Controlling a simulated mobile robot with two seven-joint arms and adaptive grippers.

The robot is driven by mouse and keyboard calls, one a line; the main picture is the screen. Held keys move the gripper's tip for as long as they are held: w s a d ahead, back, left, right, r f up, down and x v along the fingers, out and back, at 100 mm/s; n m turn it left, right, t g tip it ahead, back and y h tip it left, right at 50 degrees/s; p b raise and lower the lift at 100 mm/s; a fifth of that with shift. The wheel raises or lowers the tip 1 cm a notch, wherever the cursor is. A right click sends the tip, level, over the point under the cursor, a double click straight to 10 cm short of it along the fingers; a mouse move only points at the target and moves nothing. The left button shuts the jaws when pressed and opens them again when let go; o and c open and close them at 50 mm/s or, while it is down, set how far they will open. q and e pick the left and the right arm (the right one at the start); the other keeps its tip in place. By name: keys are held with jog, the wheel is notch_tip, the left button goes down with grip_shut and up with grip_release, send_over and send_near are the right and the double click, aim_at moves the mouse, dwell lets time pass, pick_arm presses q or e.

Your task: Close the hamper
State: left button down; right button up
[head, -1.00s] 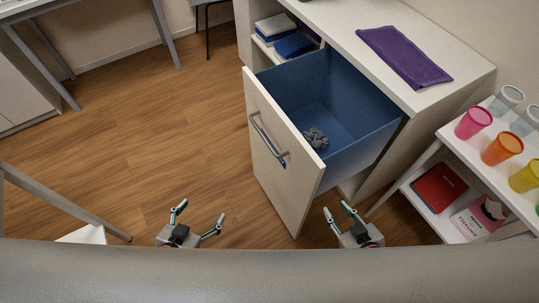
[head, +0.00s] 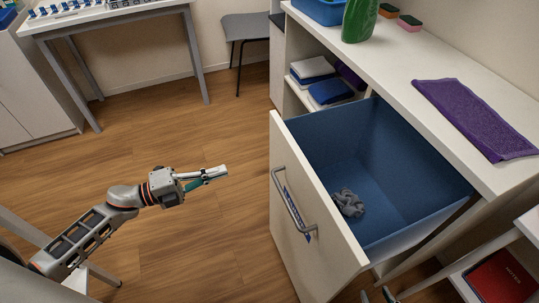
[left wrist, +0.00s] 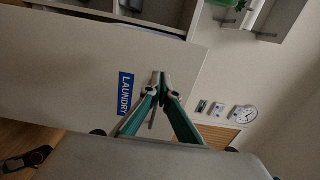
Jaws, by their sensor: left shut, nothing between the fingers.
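The hamper is a pulled-out drawer with a white front panel (head: 310,240) and a blue bin (head: 400,170) behind it. A crumpled grey cloth (head: 348,202) lies inside. A metal handle (head: 292,198) and a blue label are on the front; the label reads LAUNDRY (left wrist: 126,94) in the left wrist view. My left gripper (head: 226,171) is shut and empty, left of the front panel and apart from it in the head view. Its closed fingers (left wrist: 161,76) also show in the left wrist view. My right gripper (head: 377,294) is open at the bottom edge, mostly cut off.
The white cabinet top (head: 400,62) holds a purple towel (head: 475,115), a green bottle (head: 360,18) and sponges. Folded cloths (head: 325,85) lie on its shelf. A white shelf unit (head: 500,250) stands at the lower right. Wooden floor left of the hamper is clear.

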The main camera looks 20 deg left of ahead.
aim_at(276, 155)
pick_arm(q)
jog(key=x, duration=1.2)
jog(key=shift+w+d+r, duration=0.1)
jog(key=shift+d, duration=0.25)
jog(key=shift+w+d, duration=0.35)
jog(key=shift+d, duration=0.15)
